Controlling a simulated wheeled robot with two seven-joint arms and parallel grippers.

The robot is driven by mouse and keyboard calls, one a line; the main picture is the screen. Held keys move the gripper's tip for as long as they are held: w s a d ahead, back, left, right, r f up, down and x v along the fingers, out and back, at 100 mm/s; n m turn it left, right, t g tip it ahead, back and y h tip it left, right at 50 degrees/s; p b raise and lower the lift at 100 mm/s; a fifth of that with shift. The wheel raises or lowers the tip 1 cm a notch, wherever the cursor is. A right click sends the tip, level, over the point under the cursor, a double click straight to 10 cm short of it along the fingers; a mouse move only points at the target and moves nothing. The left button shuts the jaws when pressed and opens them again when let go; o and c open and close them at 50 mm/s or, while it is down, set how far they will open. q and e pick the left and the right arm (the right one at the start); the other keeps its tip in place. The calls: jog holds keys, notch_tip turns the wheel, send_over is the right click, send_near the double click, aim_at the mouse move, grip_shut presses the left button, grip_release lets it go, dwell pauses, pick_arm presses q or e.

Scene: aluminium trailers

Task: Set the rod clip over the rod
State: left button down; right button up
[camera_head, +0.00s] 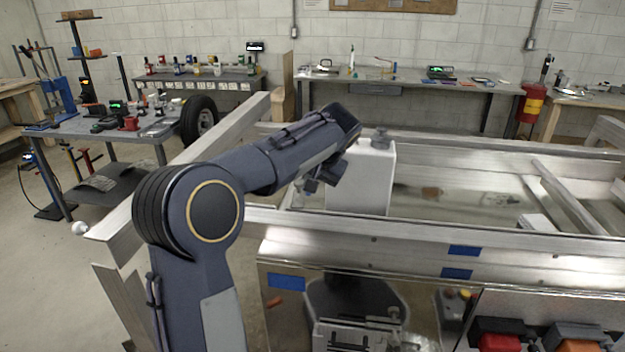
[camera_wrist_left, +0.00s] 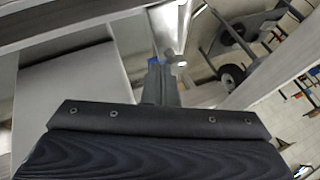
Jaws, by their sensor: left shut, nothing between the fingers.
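My left arm reaches across the head view over the front rail of an aluminium trailer frame (camera_head: 430,238). My left gripper (camera_head: 322,178) is small and dark there, beside a white box with a grey knob (camera_head: 378,140). In the left wrist view the fingers of the left gripper (camera_wrist_left: 158,68) are together and hold nothing. A bit of blue shows at their tips, with a bright metal part (camera_wrist_left: 172,28) just beyond; I cannot tell whether they touch. I cannot make out the rod clip or the rod with certainty in either view. My right gripper is not in view.
A grey table with tools (camera_head: 110,128) and a black tyre (camera_head: 199,121) stand at the left. Workbenches (camera_head: 410,78) line the back wall. Red and orange bins (camera_head: 497,342) are at the bottom right. Trailer rails and cross members surround the arm; open floor lies at the left.

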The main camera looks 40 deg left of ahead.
aim_at(296, 185)
pick_arm(q)
jog(key=n+g, duration=0.1)
jog(key=a+n+g+p, duration=0.1)
jog(key=n, duration=0.1)
jog(key=shift+a+r+y, duration=0.1)
jog(key=shift+a+y, duration=0.05)
jog(key=shift+y, duration=0.15)
jog(key=shift+s+a+n+p, duration=0.1)
jog(key=shift+a+n+p, duration=0.05)
jog(key=shift+n+p, duration=0.3)
jog(key=shift+s+a, duration=0.25)
jog(key=shift+a, duration=0.25)
jog(key=shift+s+a+n+g, duration=0.15)
jog(key=shift+a+n+g, duration=0.1)
jog(key=shift+n+g, duration=0.45)
jog(key=shift+a+p, duration=0.1)
jog(key=shift+p, duration=0.2)
jog(key=shift+s+a, duration=0.25)
jog(key=shift+s, duration=0.2)
jog(key=shift+s+a+b, duration=0.25)
jog(key=shift+s+b, duration=0.1)
jog(key=shift+s, duration=0.4)
